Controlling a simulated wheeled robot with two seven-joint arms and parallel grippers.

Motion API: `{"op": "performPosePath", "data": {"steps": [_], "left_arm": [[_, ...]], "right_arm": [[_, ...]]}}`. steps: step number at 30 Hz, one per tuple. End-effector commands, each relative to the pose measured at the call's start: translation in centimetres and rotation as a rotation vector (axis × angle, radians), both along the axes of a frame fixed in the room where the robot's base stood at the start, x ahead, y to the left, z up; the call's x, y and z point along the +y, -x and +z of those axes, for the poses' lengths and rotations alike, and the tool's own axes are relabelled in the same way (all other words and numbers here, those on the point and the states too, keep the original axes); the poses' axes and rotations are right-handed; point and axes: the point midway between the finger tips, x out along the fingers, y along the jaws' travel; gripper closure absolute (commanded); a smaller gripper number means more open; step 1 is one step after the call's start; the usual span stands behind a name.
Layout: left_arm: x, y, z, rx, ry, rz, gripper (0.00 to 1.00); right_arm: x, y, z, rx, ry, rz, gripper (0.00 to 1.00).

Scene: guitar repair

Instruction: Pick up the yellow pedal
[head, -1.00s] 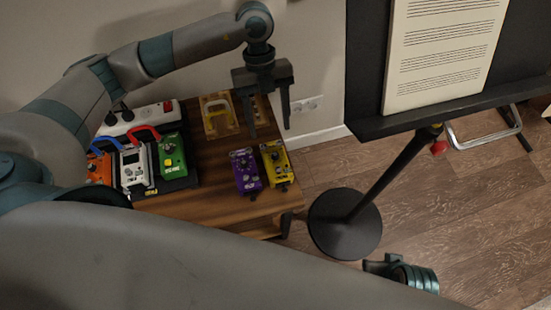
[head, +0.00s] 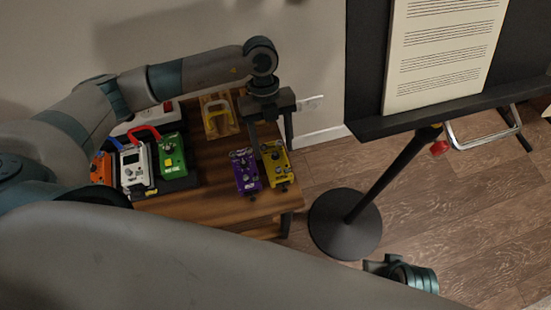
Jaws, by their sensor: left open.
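The yellow pedal (head: 276,164) lies on the wooden table near its right edge, just right of the purple pedal (head: 245,171). My left gripper (head: 273,148) points down over the far end of the yellow pedal. Its jaws are open, with one finger on the left side and one on the right side of the pedal's far end. I cannot tell whether the fingers touch the pedal. My right gripper is not clearly visible; a dark and teal part of mine shows at the lower right.
Orange, white and green (head: 172,155) pedals stand on a black board at the table's left. A music stand (head: 345,223) stands right of the table (head: 200,208).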

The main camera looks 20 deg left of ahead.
Motion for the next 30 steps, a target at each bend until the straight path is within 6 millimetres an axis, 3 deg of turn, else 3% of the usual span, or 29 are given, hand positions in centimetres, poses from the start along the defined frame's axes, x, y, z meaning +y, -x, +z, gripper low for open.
{"op": "performPosePath", "data": {"steps": [9,24,29,30], "left_arm": [[-0.9,1.2,-3.0,0.002,-0.001,0.001,0.42],[-0.9,1.2,-3.2,0.000,0.000,0.000,0.42],[-0.9,1.2,-3.2,0.000,0.000,0.000,0.80],[-0.9,1.2,-3.1,-0.001,0.001,-0.001,0.84]], "right_arm": [[-0.1,0.1,-0.1,0.008,0.003,-0.001,0.69],[-0.1,0.0,0.0,0.004,0.003,-0.002,0.69],[-0.1,-0.1,0.1,0.002,0.003,-0.002,0.69],[-0.1,-0.1,0.1,0.002,0.003,-0.002,0.69]]}}
